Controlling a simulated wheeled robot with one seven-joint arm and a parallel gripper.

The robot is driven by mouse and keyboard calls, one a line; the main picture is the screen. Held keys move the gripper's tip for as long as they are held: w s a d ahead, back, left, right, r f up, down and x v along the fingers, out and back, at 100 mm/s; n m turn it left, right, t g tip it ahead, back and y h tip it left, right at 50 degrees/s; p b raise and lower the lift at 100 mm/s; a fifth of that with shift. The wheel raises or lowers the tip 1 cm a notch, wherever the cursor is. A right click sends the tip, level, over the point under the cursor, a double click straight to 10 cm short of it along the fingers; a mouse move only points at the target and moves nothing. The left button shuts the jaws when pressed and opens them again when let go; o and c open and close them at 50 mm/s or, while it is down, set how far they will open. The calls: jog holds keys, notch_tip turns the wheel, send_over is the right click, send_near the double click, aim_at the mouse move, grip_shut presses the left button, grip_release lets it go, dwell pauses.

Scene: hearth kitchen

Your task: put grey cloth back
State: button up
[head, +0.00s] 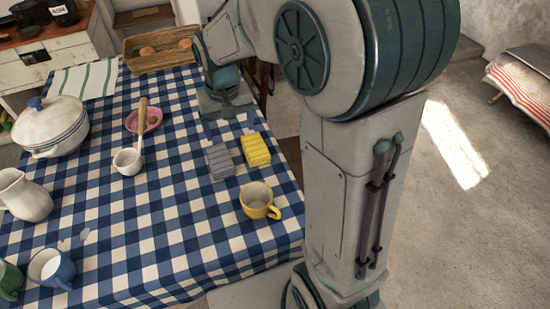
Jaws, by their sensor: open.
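A grey folded cloth (219,161) lies on the blue-and-white checked tablecloth (120,240), just left of a yellow folded cloth (256,149). A narrow gap shows between the two cloths. My gripper (226,112) is low over the table, behind both cloths and apart from them. It is open and I see nothing held in it. Its fingers are small and partly covered by its own body.
A yellow mug (258,201) stands in front of the cloths. Left are a small white pot (127,161), a pink dish (144,120) and a lidded tureen (52,127). A basket (158,50) sits at the back. Checked tablecloth is bare at front middle.

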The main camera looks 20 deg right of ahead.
jog(key=s+d+r+t, duration=0.1)
jog(key=s+d, duration=0.2)
jog(key=s, duration=0.5)
jog(key=s+d+r, duration=0.1)
jog(key=s+d, duration=0.2)
jog(key=s, duration=0.5)
jog(key=shift+s+d+r+t, duration=0.25)
jog(key=shift+s+r+t, duration=0.05)
jog(key=shift+s+t, duration=0.1)
jog(key=shift+w+p+v, duration=0.25)
jog(key=shift+p+v, duration=0.9)
jog(key=shift+v, duration=0.05)
jog(key=shift+r, duration=0.1)
